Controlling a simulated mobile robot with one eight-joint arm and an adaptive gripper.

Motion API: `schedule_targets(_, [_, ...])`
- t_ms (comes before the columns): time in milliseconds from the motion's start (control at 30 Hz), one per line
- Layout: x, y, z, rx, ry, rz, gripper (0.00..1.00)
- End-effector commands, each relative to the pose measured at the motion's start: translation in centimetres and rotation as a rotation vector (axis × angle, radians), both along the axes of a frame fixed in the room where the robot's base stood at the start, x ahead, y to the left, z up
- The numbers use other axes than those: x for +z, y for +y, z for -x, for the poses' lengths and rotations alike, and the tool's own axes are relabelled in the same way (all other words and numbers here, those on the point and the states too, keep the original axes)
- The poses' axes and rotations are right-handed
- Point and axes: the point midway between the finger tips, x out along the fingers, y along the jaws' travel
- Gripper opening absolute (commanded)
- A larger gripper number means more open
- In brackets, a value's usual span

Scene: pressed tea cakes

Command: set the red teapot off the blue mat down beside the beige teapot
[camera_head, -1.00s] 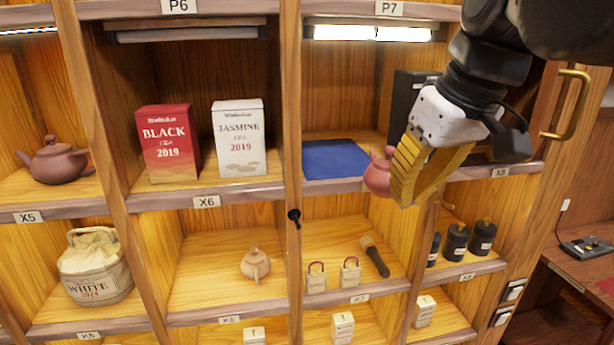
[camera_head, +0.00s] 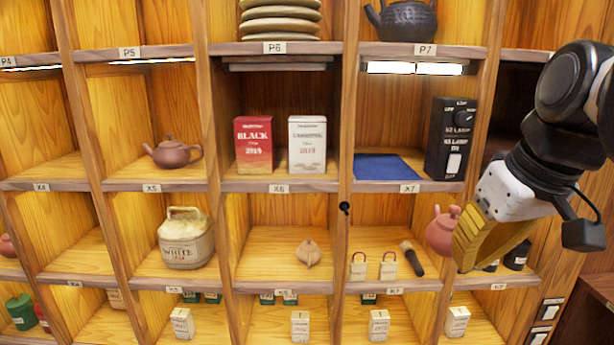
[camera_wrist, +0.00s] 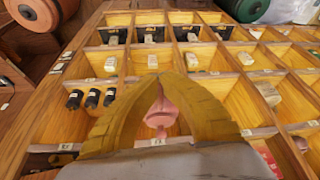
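The red teapot (camera_head: 441,230) is held off the shelves in my gripper (camera_head: 462,262), whose yellow fingers partly hide it. In the wrist view the red teapot (camera_wrist: 161,112) shows between the fingers of my gripper (camera_wrist: 172,82), which close around it. The blue mat (camera_head: 385,167) lies bare in the compartment labelled X7. The beige teapot (camera_head: 307,253) stands in the compartment below X6, left of my gripper, with clear shelf on both sides of it.
Wooden uprights divide the compartments; one (camera_head: 343,260) stands between the beige teapot and my gripper. Two small tags (camera_head: 373,266) and a dark-headed tool (camera_head: 412,258) occupy the neighbouring compartment. A black lamp box (camera_head: 449,140) is beside the mat.

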Motion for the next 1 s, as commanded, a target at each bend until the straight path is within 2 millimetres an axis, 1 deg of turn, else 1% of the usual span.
schedule_targets(33, [-1.2, 0.1, -0.4, -0.002, -0.001, 0.000, 0.00])
schedule_targets(167, [-4.6, 0.5, -1.2, -0.017, -0.001, -0.001, 0.00])
schedule_targets(267, [-7.9, 0.8, -2.1, -0.032, -0.001, 0.001, 0.00])
schedule_targets(300, [-9.4, 0.9, -2.5, -0.038, -0.001, 0.000, 0.00])
schedule_targets(367, [-11.9, 1.1, -3.2, -0.050, -0.002, -0.001, 0.00])
schedule_targets(400, [-13.6, 1.3, -3.6, -0.056, -0.002, 0.000, 0.00])
schedule_targets(467, [-16.2, 1.5, -4.4, -0.069, -0.002, 0.000, 0.00])
schedule_targets(500, [-17.9, 1.7, -4.8, -0.078, -0.001, 0.000, 0.00])
schedule_targets(567, [-20.4, 1.9, -5.5, -0.089, -0.001, -0.001, 0.00])
schedule_targets(600, [-22.0, 2.1, -5.9, -0.096, -0.001, 0.000, 0.00])
schedule_targets(667, [-24.4, 2.2, -6.6, -0.108, -0.001, 0.000, 0.00])
schedule_targets(700, [-25.9, 2.4, -7.0, -0.114, -0.001, 0.000, 0.00])
schedule_targets(833, [-30.7, 2.8, -8.3, -0.137, -0.001, -0.001, 0.00])
schedule_targets(1000, [-35.3, 3.2, -9.5, -0.157, -0.001, -0.001, 0.00])
